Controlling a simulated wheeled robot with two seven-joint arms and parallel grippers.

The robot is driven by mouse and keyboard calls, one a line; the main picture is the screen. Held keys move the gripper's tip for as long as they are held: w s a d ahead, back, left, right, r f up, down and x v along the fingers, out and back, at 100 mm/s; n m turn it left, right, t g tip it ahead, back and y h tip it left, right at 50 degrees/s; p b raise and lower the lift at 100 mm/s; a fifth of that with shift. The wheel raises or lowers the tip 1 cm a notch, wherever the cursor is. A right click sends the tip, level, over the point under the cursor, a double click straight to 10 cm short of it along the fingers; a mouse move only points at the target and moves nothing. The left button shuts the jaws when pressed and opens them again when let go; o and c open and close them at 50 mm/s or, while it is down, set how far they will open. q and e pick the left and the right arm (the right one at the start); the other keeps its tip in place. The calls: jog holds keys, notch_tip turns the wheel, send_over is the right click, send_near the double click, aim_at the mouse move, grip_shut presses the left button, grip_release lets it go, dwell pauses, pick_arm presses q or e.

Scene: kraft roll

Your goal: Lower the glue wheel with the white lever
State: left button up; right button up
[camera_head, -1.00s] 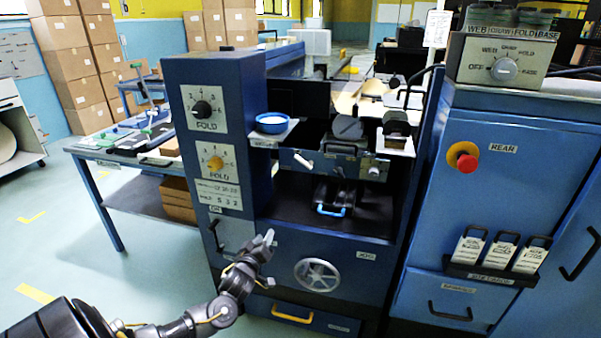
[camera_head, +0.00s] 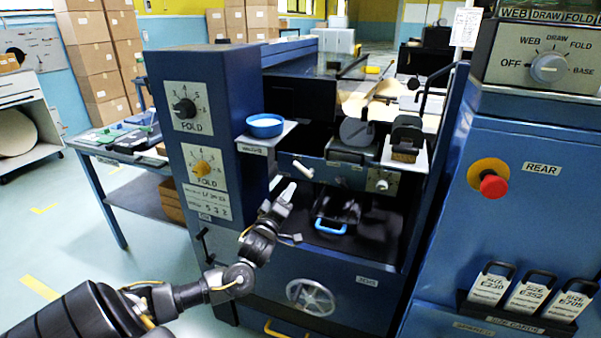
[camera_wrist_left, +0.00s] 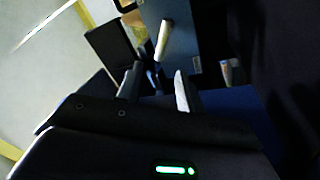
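The white lever (camera_head: 303,169) sticks out from the front of the blue machine's upper unit, below and right of the blue bowl. It also shows in the left wrist view (camera_wrist_left: 162,40), beyond my fingertips and roughly between them. My left gripper (camera_head: 294,212) is open and empty, just below the lever and apart from it. In the left wrist view its two fingers (camera_wrist_left: 158,72) stand apart. A grey round wheel (camera_head: 356,132) sits above the lever to the right; I cannot tell for certain that it is the glue wheel. My right gripper is not in view.
A blue bowl (camera_head: 265,125) sits on a small shelf above the lever. A blue-handled part (camera_head: 331,226) lies in the machine's open bay, right of my gripper. A grey handwheel (camera_head: 311,297) is below. A red button (camera_head: 493,185) is on the right cabinet.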

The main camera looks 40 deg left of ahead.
pick_arm(q)
jog(key=x, duration=1)
jog(key=shift+f, duration=0.15)
jog(key=shift+c, duration=0.5)
grip_shut()
